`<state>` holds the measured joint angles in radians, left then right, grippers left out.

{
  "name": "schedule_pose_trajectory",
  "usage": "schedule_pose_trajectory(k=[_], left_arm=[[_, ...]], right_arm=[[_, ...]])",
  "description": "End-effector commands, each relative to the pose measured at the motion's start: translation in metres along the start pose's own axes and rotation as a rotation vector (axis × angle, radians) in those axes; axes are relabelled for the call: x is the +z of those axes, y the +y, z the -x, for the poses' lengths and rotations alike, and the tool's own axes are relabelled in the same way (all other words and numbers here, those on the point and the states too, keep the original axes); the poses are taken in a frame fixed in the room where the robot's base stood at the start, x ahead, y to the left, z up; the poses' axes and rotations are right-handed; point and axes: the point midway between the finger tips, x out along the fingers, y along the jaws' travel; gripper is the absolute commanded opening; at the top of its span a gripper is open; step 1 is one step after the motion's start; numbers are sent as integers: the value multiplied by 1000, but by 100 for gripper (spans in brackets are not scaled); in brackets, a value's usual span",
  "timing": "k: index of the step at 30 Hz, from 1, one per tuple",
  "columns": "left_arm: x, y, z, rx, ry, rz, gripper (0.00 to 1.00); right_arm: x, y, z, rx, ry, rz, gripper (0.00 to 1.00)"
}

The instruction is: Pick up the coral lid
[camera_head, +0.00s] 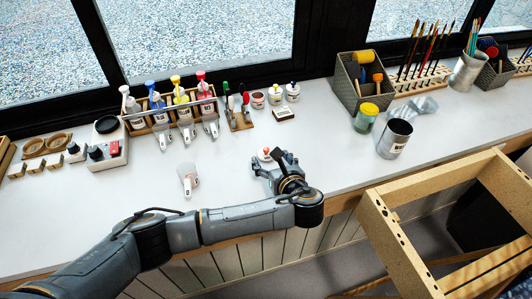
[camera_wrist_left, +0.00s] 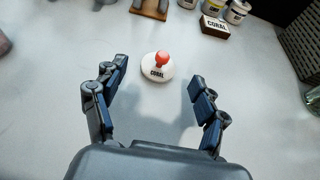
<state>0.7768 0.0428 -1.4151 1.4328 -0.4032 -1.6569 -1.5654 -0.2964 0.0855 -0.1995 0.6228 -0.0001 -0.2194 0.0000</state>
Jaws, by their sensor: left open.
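The coral lid is a white disc with a coral-red knob and the word CORAL on it. It lies on the white counter, and in the left wrist view the lid (camera_wrist_left: 157,67) is just beyond my left gripper's fingertips, roughly centred between them. In the head view the lid (camera_head: 265,154) shows beside my left gripper (camera_head: 271,163), partly covered by it. My left gripper (camera_wrist_left: 157,78) is open and empty, its fingers spread on either side. My right gripper is not in view.
A small block marked CORAL (camera_wrist_left: 214,25) and several small jars stand beyond the lid. A rack of dye bottles (camera_head: 172,106) is at the back left. A wooden frame (camera_head: 400,240) stands in front of the counter.

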Motion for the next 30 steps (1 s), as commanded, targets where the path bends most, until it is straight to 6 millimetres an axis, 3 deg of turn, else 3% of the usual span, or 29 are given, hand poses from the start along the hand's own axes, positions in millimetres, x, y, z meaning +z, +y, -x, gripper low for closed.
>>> schedule_pose_trajectory(k=[6, 15, 21, 30], left_arm=[[2, 0, -31, 3, -1, -1, 72], [2, 0, -36, 0, 0, -1, 72], [2, 0, -36, 0, 0, -1, 32], [1, 0, -36, 0, 1, -1, 28]], right_arm=[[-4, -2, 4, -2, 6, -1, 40], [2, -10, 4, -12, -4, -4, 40], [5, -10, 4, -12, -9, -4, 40], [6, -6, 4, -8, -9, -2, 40]])
